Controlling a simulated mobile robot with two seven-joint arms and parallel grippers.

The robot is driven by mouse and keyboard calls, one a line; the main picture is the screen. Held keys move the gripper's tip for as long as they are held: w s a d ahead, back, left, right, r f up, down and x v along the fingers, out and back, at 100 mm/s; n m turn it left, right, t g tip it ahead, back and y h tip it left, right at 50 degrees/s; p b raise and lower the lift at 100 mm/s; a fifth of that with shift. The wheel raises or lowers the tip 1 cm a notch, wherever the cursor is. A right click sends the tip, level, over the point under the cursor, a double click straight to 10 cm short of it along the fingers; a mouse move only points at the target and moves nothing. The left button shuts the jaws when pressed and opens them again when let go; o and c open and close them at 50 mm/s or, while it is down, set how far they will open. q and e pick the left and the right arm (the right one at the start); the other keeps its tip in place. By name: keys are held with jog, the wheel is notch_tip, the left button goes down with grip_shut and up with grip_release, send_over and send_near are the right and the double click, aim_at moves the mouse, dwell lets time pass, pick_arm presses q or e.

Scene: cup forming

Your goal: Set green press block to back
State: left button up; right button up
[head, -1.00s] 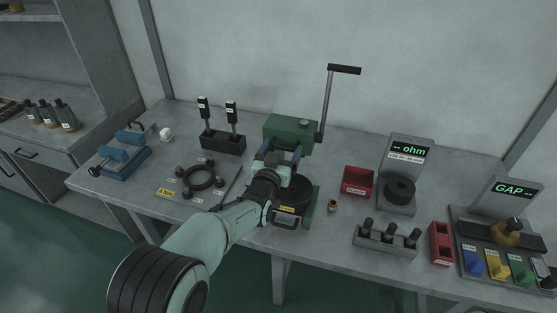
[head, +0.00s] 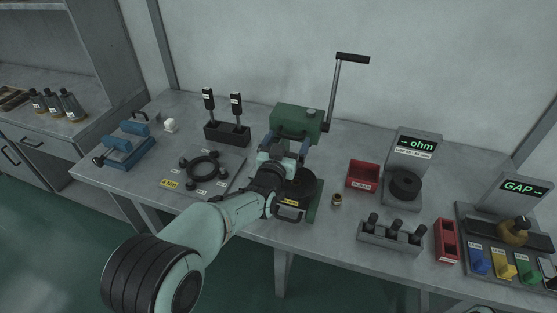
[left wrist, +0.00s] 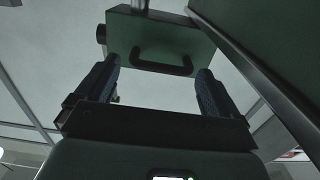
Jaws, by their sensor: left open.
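The green press block (head: 297,119) sits at the back of the press, beside the tall lever. In the left wrist view the green press block (left wrist: 160,35) shows its front face with a dark handle, beyond my fingers. My left gripper (head: 284,138) is at the press, just in front of the block. In the left wrist view my left gripper (left wrist: 157,85) is open, its two blue-black fingers apart with nothing between them; the handle appears ahead, near the fingertips. The round black press base (head: 299,187) is partly hidden by my left arm. My right gripper is not in view.
The lever (head: 331,95) rises at the block's right. A red bin (head: 362,176), a small brass piece (head: 337,200) and the ohm meter (head: 413,150) stand right of the press. A black rack with two upright tools (head: 227,134) and a ring plate (head: 203,171) lie to the left.

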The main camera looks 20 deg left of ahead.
pick_arm(q)
jog(key=s, duration=1.1)
jog(key=shift+s+a, duration=0.15)
jog(key=shift+s, duration=0.2)
